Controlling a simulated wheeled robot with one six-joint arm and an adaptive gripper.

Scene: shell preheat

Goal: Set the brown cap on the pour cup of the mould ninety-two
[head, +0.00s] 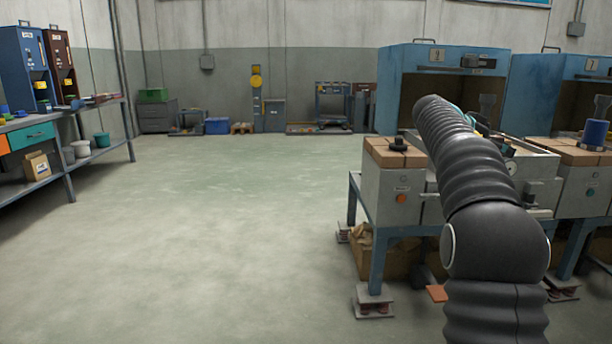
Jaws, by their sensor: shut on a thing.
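My black ribbed arm (470,165) reaches up and forward on the right side of the head view, over the workbench. My gripper is hidden behind the arm, and what it holds does not show. I cannot make out the brown cap. No mould can be read as ninety-two. A small dark round piece (398,144) sits on the brick top of the left bench unit. A dark cup-like shape (488,107) shows just right of the arm, partly hidden.
Two blue furnaces with open fronts, the left (395,80) and the right (535,90), stand behind the blue-legged bench (377,262). A shelf bench (40,185) with bins lines the left wall. The floor (210,230) between them is clear.

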